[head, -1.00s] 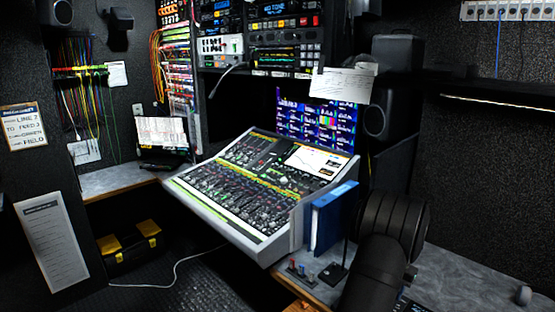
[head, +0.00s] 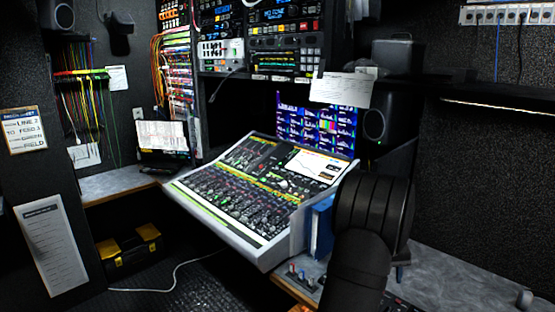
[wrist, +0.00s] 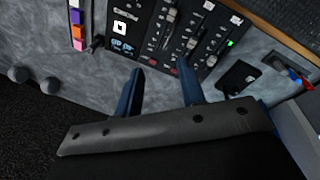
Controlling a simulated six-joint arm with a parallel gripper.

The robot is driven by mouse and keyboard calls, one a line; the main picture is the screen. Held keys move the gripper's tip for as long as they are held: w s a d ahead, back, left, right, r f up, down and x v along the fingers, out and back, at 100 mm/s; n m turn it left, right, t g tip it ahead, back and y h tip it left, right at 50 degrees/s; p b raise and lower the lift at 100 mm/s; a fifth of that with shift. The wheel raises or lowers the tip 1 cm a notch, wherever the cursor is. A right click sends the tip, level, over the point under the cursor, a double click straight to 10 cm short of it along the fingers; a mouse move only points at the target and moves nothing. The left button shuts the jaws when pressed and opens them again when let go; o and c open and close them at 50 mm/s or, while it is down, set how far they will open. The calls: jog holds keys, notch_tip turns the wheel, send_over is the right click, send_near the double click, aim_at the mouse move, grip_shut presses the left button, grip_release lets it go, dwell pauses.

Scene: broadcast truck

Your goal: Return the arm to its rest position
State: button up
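My gripper (wrist: 160,70) shows in the wrist view with its two blue fingers apart and nothing between them. It is over a black control panel (wrist: 150,30) with faders and a small lit display, set on a grey worktop (wrist: 75,70). Whether the fingers touch the panel is not clear. In the head view my black arm stands at the lower right, in front of the worktop (head: 455,280). The gripper itself does not show there.
A mixing console (head: 235,195) stands left of my arm, with a blue binder (head: 321,228) partly hidden behind the arm. A shelf (head: 500,102) and a speaker (head: 377,122) are above. The worktop's right is mostly clear.

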jog(key=a+n, duration=0.1)
jog(key=n, duration=0.2)
jog(key=a+n+h, duration=0.1)
jog(key=n, duration=0.2)
jog(key=s+a+n+t+h, duration=0.1)
jog(key=a+n, duration=0.1)
jog(key=n, duration=0.1)
jog(key=shift+a+n, duration=0.1)
jog(key=shift+n, duration=0.2)
jog(key=shift+o, duration=0.2)
jog(key=o, duration=0.4)
jog(key=shift+s+a, duration=0.2)
jog(key=shift+a, duration=0.1)
jog(key=o, duration=0.7)
jog(key=shift+s+a+n, duration=0.3)
jog(key=shift+s+a, duration=0.65)
jog(key=shift+a, duration=0.1)
jog(key=shift+o, duration=1.3)
jog(key=shift+s+a+f, duration=0.1)
jog(key=shift+s+a, duration=0.05)
jog(key=shift+s, duration=0.05)
jog(key=x, duration=0.9)
jog(key=shift+d+f, duration=0.25)
jog(key=shift+f, duration=0.05)
